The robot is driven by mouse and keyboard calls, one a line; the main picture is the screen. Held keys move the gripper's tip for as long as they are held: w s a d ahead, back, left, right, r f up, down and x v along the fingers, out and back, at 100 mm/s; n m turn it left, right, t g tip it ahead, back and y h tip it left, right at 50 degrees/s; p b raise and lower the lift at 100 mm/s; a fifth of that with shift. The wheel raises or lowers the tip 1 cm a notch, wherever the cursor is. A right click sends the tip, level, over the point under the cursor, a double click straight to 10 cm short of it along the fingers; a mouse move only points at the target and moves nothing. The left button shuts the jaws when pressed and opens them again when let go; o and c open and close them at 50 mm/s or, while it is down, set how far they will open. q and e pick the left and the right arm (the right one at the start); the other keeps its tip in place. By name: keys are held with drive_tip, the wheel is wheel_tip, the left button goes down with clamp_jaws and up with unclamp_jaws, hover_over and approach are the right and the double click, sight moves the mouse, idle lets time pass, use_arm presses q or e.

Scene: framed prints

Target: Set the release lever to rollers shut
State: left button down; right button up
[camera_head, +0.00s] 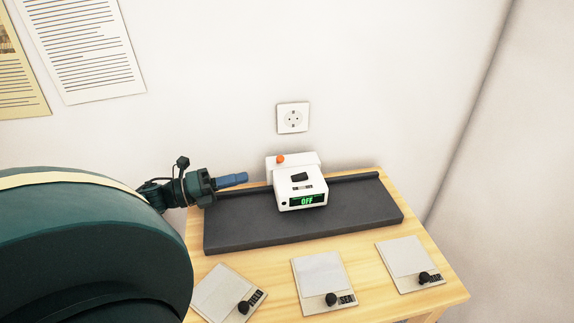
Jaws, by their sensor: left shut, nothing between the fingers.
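A small white device (287,187) stands on a dark grey slab (250,228) on the wooden table. Its green display reads OFF (307,200). An orange-red knob (280,159) sits on its back left top, and a black part (299,177) lies on its top face. Which of these is the release lever, I cannot tell. My left gripper (243,178) is shut and empty, with its blue fingers pointing right, left of the device and a small gap short of it. My right gripper is out of view.
Several flat pale plates with black knobs, such as the middle one (318,270), lie along the table's front (378,284). A wall socket (293,118) is behind the device. Printed sheets (82,55) hang on the wall at the upper left.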

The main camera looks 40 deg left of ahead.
sight(276, 177)
use_arm(q)
drive_tip(key=shift+s+r, duration=0.1)
drive_tip(key=shift+s, duration=0.05)
drive_tip(key=x, duration=1)
drive_tip(key=shift+r, duration=0.1)
idle(0.4)
drive_tip(key=shift+r, duration=0.1)
drive_tip(key=shift+n, duration=0.3)
